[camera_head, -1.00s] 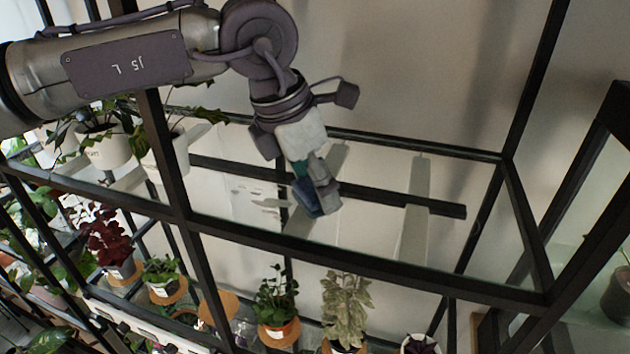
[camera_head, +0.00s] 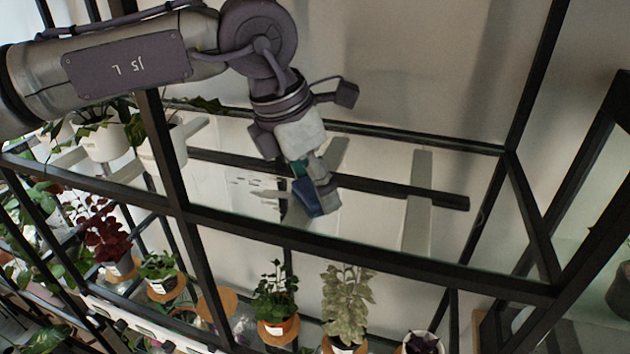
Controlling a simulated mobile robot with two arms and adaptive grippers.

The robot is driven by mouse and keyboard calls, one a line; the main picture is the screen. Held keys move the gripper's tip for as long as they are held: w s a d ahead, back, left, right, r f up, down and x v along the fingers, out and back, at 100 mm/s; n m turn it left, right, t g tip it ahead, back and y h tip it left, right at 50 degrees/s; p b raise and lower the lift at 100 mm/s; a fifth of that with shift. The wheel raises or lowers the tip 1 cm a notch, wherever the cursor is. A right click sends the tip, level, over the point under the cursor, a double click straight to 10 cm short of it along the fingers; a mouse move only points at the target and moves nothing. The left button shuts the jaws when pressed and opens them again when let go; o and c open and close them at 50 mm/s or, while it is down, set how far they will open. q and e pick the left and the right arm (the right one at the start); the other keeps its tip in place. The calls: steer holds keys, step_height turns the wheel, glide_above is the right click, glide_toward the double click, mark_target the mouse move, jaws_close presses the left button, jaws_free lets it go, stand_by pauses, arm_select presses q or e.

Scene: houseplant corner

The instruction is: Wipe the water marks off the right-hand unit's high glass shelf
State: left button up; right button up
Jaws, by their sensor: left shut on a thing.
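The high glass shelf (camera_head: 372,222) is a clear pane in a black metal frame, across the middle of the head view. My left gripper (camera_head: 316,190) comes in from the upper left, pointing down over the shelf. It is shut on a blue cloth or pad (camera_head: 307,197), which is at or just above the glass; I cannot tell if it touches. Faint pale streaks show on the glass left of the gripper; I cannot tell whether they are water marks or reflections. My right gripper is not in view.
Potted plants on cork mats stand below, including a green one (camera_head: 275,296) and a pale-leaved one (camera_head: 348,305). White pots (camera_head: 104,142) stand at the left. A black upright (camera_head: 168,150) and the front rail (camera_head: 370,256) border the shelf. The glass right of the gripper is clear.

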mark_target(293, 182)
arm_select(q)
steer(key=shift+w+a+b, duration=0.25)
steer(key=shift+a, duration=0.5)
steer(key=shift+w+a+b, duration=0.2)
steer(key=shift+w+a, duration=0.05)
steer(key=shift+a, duration=0.5)
steer(key=shift+a+r, duration=0.15)
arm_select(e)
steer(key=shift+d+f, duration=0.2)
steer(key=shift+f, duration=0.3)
arm_select(q)
steer(key=shift+w+a+b, duration=0.1)
steer(key=shift+a+b, duration=0.25)
steer(key=shift+a, duration=0.8)
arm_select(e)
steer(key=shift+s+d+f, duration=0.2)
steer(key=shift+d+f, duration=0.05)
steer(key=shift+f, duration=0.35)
